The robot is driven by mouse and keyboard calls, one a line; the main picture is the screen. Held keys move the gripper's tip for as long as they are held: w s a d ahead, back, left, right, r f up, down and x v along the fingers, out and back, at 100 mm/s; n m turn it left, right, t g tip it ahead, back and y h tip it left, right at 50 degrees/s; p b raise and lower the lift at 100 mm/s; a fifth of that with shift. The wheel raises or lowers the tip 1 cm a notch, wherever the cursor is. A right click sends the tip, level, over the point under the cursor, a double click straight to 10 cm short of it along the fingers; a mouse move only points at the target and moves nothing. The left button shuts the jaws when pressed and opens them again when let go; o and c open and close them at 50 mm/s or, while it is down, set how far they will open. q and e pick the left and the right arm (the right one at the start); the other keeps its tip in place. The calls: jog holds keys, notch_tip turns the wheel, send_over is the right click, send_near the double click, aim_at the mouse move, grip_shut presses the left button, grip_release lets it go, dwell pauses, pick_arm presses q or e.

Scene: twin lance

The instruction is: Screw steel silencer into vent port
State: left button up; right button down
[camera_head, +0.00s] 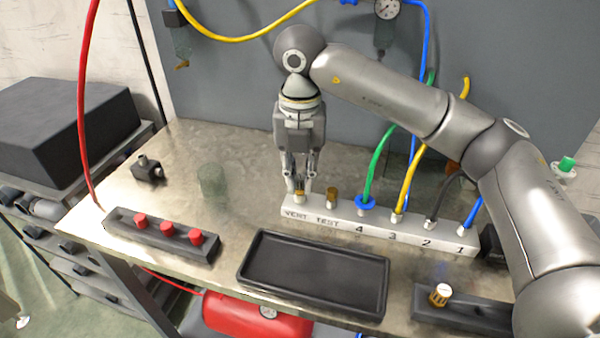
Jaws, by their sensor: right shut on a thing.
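The white manifold block (420,239) lies on the bench, with ports marked VENT, TEST, 4, 3, 2 and 1. My right gripper (301,190) points straight down over the VENT port at the block's left end. Its fingers are shut on a small silencer at that port. The fingers hide most of the silencer, and a brownish-gold tint shows between the tips. I cannot tell its metal or how deep it sits in the port. A brass fitting (332,196) stands upright in the TEST port beside it. My left gripper is not in view.
Colored hoses rise from ports 4 to 1. An empty black tray (262,286) lies in front of the block. A rack with red caps (168,229) is at left, and a black holder with a white-topped brass piece (440,294) at right. A glass cup (211,180) stands behind.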

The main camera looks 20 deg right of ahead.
jog(key=m, duration=0.4)
jog(key=shift+m, duration=0.4)
jog(key=m, duration=0.3)
jog(key=c, duration=1.5)
grip_release()
jog(key=shift+d, duration=0.1)
